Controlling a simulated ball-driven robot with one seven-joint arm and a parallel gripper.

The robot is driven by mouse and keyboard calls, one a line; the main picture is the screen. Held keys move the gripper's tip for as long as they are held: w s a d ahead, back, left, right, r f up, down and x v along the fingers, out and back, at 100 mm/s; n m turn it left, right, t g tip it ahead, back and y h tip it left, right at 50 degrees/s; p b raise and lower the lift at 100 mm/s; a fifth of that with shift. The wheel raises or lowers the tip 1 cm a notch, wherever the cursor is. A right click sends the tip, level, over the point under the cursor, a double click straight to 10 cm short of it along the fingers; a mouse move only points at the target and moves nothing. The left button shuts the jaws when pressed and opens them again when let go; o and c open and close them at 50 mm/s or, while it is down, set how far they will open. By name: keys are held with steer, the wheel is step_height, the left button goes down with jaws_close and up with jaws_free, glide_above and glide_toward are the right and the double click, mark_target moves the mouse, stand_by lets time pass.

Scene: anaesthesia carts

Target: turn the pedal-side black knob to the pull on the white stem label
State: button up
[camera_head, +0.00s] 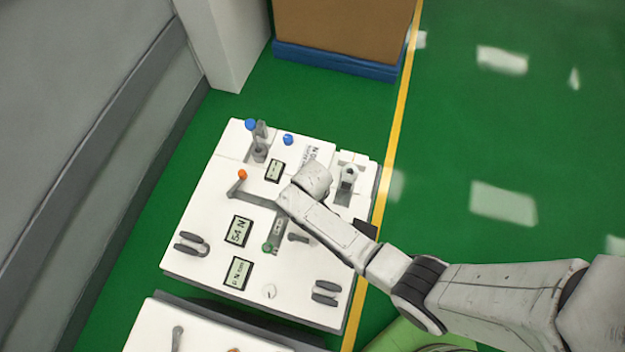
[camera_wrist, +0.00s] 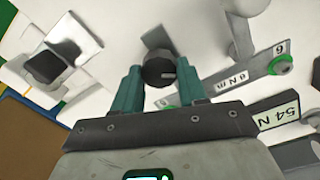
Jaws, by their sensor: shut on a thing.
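A round black knob (camera_wrist: 158,70) sits between the two teal fingers of my gripper (camera_wrist: 160,84) in the wrist view. The gripper is shut on it, one finger at each side. A short pale mark on the knob's face points to the right in that view. In the head view my forearm and wrist lie over the white panel (camera_head: 205,215) and hide the knob and the fingers. I cannot make out a white stem label or a pull mark for this knob.
A second dark knob (camera_wrist: 44,66) stands on a white block at the left of the wrist view. An orange-tipped lever (camera_head: 242,175) and blue knobs (camera_head: 288,139) rise from the panel.

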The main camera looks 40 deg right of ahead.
steer(key=shift+n, duration=0.3)
stand_by(0.4)
steer(key=o, duration=1.1)
steer(key=shift+c, duration=0.2)
step_height(320, 180, up, 11)
steer(key=p, duration=0.1)
steer(key=shift+f, duration=0.1)
steer(key=s+d+r+m, duration=0.1)
steer(key=s+d+r, duration=0.1)
steer(key=s, duration=0.3)
steer(key=s+d+r+m, duration=0.1)
steer(key=s+d+r, duration=0.2)
steer(key=s+r, duration=0.2)
steer(key=s+d+r+m+t+b, duration=0.1)
steer(key=s+d+r+m, duration=0.1)
steer(key=s, duration=0.4)
steer(key=shift+s+d+r, duration=0.4)
steer(key=shift+d+r, duration=0.1)
steer(key=shift+r, duration=0.4)
